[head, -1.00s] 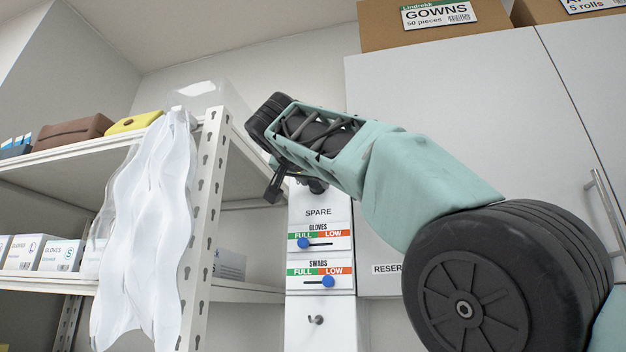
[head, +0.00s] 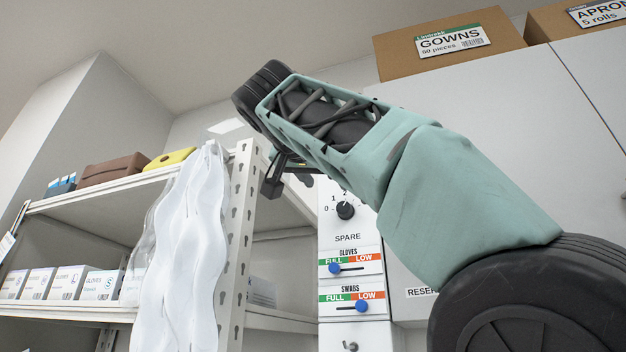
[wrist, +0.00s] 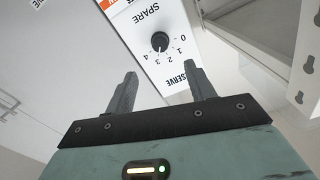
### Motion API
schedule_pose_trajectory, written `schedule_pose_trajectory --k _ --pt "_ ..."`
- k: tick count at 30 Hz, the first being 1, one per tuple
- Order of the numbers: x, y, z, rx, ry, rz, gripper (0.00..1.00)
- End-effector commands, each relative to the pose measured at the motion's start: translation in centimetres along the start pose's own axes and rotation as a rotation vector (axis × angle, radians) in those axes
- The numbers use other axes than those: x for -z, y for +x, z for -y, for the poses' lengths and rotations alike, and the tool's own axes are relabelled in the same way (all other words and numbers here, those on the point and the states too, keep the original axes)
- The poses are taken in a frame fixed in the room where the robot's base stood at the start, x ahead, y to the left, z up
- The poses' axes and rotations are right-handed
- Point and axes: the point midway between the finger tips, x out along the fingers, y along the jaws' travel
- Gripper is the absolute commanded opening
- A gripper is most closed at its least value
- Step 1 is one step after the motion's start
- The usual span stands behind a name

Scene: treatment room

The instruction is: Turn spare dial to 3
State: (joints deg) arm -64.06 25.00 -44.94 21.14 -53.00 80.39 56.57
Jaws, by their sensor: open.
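The spare dial (head: 345,211) is a round black knob on a white panel (head: 352,240), above the word SPARE and partly beside my arm in the head view. In the wrist view the dial (wrist: 160,42) appears upside down, with numbers 0 to 4 around it. A small light mark shows on the knob, but I cannot tell surely which number it points to. My gripper (wrist: 160,73) is open and empty, its fingers apart. The dial lies beyond the fingertips, between them in the picture, not touched. In the head view the gripper (head: 283,178) is left of the dial.
Below the dial are the gloves slider (head: 335,268) and swabs slider (head: 362,306), and a hook (head: 350,346). A shelf post (head: 241,240) and a hanging clear plastic sheet (head: 185,255) stand close on the left. A grey cabinet (head: 500,130) stands right, boxes on top.

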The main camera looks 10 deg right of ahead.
Motion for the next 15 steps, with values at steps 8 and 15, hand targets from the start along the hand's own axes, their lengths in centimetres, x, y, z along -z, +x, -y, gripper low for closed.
schedule_pose_trajectory --k 8,15 --pt "0.0 -4.6 0.1 0.001 0.0 -0.001 0.55" --pt "0.0 -5.6 0.0 -0.001 -0.001 0.0 0.55"
